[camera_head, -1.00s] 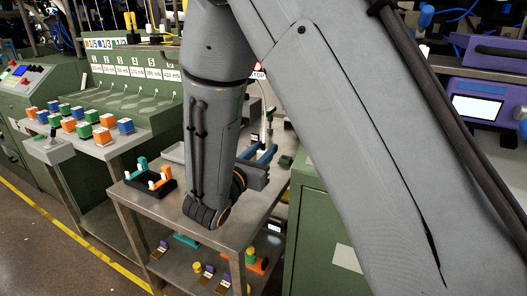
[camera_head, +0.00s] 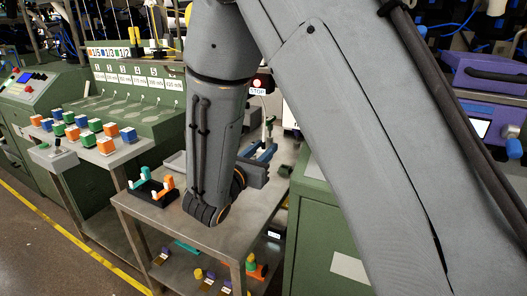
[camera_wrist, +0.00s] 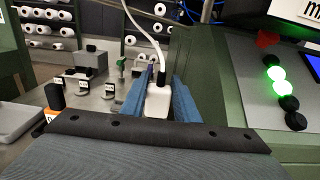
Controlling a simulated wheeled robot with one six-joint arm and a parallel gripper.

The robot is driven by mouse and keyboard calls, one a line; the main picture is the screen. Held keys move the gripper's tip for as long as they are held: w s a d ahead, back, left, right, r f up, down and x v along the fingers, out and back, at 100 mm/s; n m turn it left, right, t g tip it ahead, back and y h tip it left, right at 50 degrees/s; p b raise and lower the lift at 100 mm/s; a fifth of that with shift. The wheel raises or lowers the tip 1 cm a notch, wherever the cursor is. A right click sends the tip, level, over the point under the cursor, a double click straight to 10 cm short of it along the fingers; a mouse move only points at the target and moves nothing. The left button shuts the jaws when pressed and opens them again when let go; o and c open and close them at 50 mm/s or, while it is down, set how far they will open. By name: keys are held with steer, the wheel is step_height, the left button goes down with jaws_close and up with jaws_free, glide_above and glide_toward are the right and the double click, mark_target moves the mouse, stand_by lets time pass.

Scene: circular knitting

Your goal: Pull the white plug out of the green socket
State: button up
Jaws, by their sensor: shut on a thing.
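The white plug (camera_wrist: 158,101) sits between the two blue fingers of my gripper (camera_wrist: 159,108) in the wrist view, and the fingers are shut on it. A white cable (camera_wrist: 143,30) runs up from the plug. In the head view my gripper (camera_head: 262,154) is over the far right part of the metal cart, partly behind my arm; the plug is too small to make out there. I cannot clearly identify the green socket. A small green piece (camera_wrist: 121,64) stands left of the fingers in the wrist view. I cannot tell whether the plug is still seated.
A metal cart (camera_head: 214,236) carries a black tray (camera_head: 144,192) with orange and teal pieces. A green cabinet (camera_head: 318,240) stands close right of the cart. A shelf of coloured blocks (camera_head: 118,152) is at left. In the wrist view, a panel with green lights (camera_wrist: 277,80) is at right.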

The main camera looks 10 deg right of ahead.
steer(key=shift+r+p, duration=0.5)
steer(key=shift+r, duration=0.4)
steer(key=shift+r+p, duration=1.05)
steer(key=shift+r, duration=0.45)
steer(key=shift+s, duration=0.15)
